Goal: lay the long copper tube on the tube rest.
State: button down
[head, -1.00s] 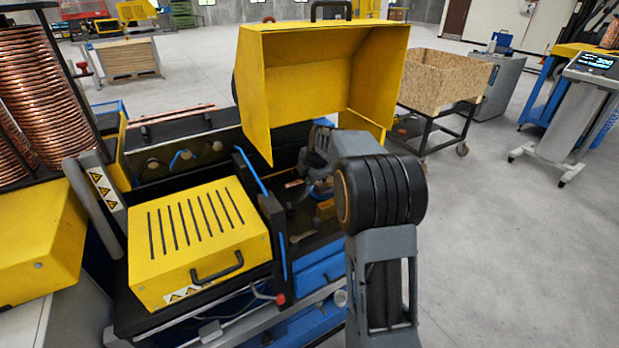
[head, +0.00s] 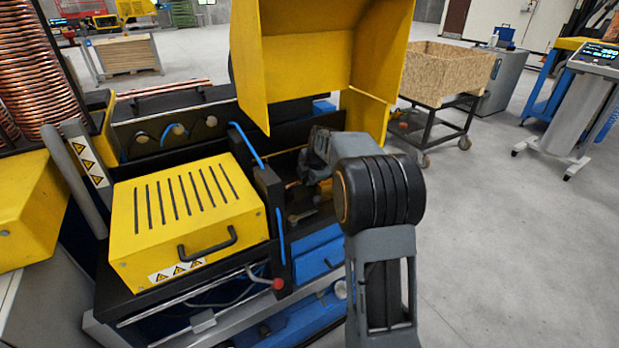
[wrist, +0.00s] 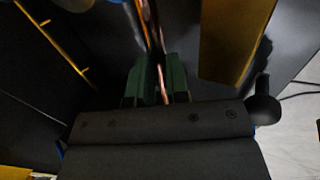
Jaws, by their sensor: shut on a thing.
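In the wrist view, my gripper (wrist: 160,86) has green finger pads shut on a thin copper tube (wrist: 161,76). The tube runs up and away from the pads, in front of dark machine parts. Its full length and far end do not show clearly. In the head view, my arm reaches into the open bay under the yellow hood, where the gripper is largely hidden by the arm and dark shadow. I cannot pick out the tube rest for certain in either view.
The raised yellow hood (head: 310,55) hangs over the bay. Copper coils (head: 40,75) stand far left. A wooden crate on a cart (head: 447,75) is at right.

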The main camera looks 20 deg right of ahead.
jog(key=shift+w+f, duration=0.15)
jog(key=shift+w, duration=0.3)
jog(key=c, duration=1)
grip_release()
jog(key=v, duration=1.4)
jog(key=shift+b, duration=0.3)
jog(key=shift+f, duration=0.1)
